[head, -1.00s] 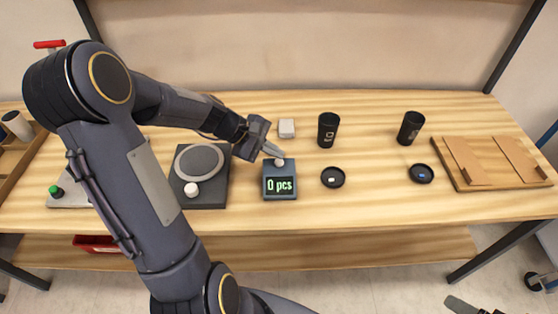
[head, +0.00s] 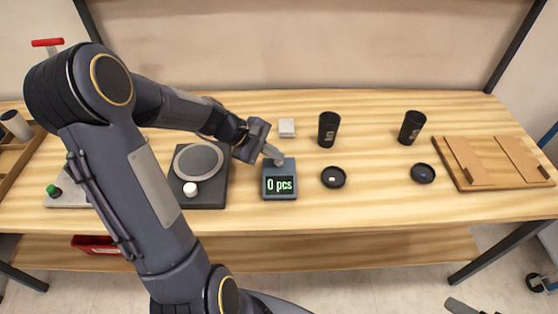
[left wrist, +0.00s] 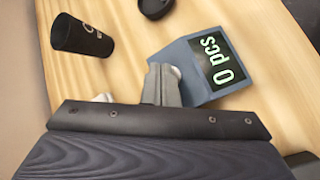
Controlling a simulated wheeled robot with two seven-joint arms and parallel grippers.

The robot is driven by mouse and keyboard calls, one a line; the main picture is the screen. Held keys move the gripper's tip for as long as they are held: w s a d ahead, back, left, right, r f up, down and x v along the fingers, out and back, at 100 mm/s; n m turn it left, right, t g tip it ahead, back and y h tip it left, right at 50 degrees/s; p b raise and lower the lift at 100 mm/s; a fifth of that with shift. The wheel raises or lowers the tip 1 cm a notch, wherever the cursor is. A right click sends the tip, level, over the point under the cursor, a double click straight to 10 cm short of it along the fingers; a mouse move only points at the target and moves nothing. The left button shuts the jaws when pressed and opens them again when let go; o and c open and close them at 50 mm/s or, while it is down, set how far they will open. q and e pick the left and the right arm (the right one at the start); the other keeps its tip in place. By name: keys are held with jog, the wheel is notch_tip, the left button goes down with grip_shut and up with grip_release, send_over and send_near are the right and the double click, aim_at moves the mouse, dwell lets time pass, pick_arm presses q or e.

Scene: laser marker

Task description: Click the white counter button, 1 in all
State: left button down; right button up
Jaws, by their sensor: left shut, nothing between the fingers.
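The counter (head: 280,190) is a small blue-grey box on the table, and its display reads "0 pcs". It also shows in the left wrist view (left wrist: 192,62). Its white button (left wrist: 175,72) is on top, mostly hidden behind my fingers in the left wrist view. My left gripper (head: 275,158) is shut and empty, its fingertips at the back of the counter's top, right by the button. I cannot tell whether they touch it. At the bottom right of the head view, a dark grey tip (head: 460,305) may be part of my right gripper; its jaws cannot be made out.
A dark device with a round grey plate (head: 198,162) and white knob stands left of the counter. Black cups (head: 328,130) (head: 411,128) and black lids (head: 333,177) (head: 422,173) stand to the right. A white block (head: 286,128) lies behind. A wooden tray (head: 490,182) is at far right.

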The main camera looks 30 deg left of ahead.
aim_at(275, 161)
pick_arm(q)
jog(key=shift+f, duration=0.35)
jog(key=shift+r, duration=0.15)
dwell(0.4)
jog(key=shift+r+p, duration=0.55)
jog(key=shift+r, duration=0.25)
notch_tip(275, 161, up, 5)
jog(key=p, duration=0.4)
dwell(0.6)
